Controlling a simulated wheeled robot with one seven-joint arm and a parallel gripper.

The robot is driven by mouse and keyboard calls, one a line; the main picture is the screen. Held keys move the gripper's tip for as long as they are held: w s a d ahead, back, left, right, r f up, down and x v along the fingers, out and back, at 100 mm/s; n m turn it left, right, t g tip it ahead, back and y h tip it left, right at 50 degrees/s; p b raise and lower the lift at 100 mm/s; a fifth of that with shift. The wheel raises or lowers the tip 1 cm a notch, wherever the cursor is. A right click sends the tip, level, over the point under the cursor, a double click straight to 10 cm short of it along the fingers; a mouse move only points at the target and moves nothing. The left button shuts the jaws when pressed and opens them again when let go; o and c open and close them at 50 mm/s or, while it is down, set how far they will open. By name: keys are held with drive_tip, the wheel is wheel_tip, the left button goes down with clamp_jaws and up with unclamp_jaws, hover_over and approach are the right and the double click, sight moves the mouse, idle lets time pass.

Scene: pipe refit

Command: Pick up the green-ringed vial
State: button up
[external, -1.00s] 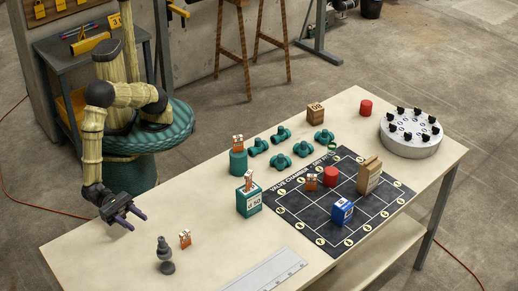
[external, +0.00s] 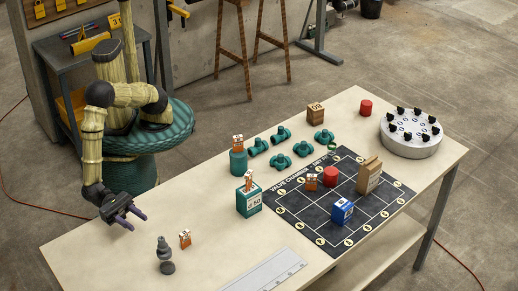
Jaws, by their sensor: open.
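A small clear object with green on it, which looks like the green-ringed vial (external: 331,148), stands at the far edge of the dark marked mat (external: 290,211). It is too small to make out fully.
Several teal pipe fittings (external: 281,161), a teal cylinder (external: 238,163) and a teal box (external: 249,202) stand between my gripper and the vial. A red cylinder (external: 331,176), a tan block (external: 369,176) and a blue box (external: 342,211) stand on the mat. A grey round carousel (external: 410,143) stands far right.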

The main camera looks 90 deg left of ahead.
drive_tip(key=o, duration=0.4)
drive_tip(key=shift+c, duration=0.2)
